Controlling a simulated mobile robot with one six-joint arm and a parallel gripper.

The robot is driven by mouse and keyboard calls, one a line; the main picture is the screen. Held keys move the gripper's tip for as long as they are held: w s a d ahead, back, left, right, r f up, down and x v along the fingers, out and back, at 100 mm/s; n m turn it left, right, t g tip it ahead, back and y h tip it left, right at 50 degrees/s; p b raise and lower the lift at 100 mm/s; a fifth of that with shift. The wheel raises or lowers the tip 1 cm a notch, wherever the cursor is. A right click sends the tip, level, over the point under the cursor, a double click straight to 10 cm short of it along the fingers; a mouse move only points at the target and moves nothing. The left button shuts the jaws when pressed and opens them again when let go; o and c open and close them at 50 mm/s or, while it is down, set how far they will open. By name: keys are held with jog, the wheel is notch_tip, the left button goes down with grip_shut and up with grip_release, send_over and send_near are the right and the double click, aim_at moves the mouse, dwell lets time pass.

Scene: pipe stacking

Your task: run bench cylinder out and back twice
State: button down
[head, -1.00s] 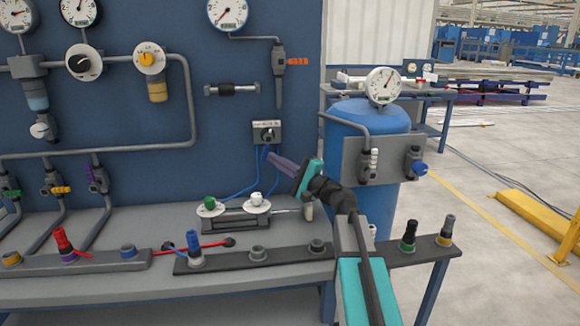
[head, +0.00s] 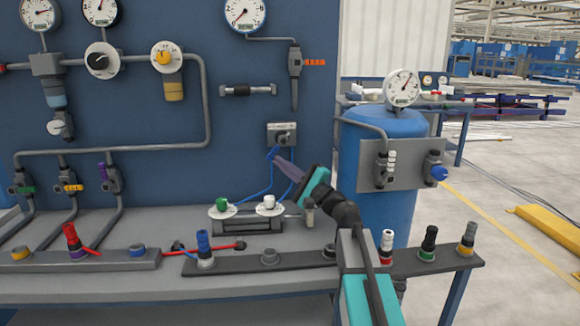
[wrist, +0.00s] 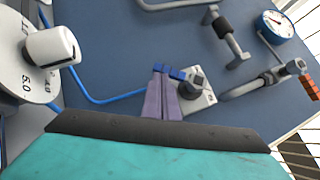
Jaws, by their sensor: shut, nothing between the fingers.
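The bench cylinder (head: 246,226) is a dark grey body on the bench top with a green knob (head: 222,205) and a white knob (head: 268,202) on round dials. A thin rod runs from its right end toward a small post, partly behind my arm. Blue tubes lead up to a grey valve box (head: 281,134) with a black knob (wrist: 192,86) on the blue panel. My gripper (head: 278,160) has its purple fingers shut and empty, just below the valve box. In the wrist view the fingertips (wrist: 167,80) are beside the black knob, near blue fittings; contact is unclear.
A dark rail (head: 230,264) with several plugs runs along the bench front, under my arm. A blue tank (head: 385,190) with a gauge stands at the right. Pipes, valves and gauges cover the panel. Open floor lies far right.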

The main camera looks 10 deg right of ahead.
dwell(0.3)
jog(key=v, duration=0.7)
jog(key=shift+s, duration=0.2)
jog(key=shift+d+f, duration=0.1)
dwell(0.4)
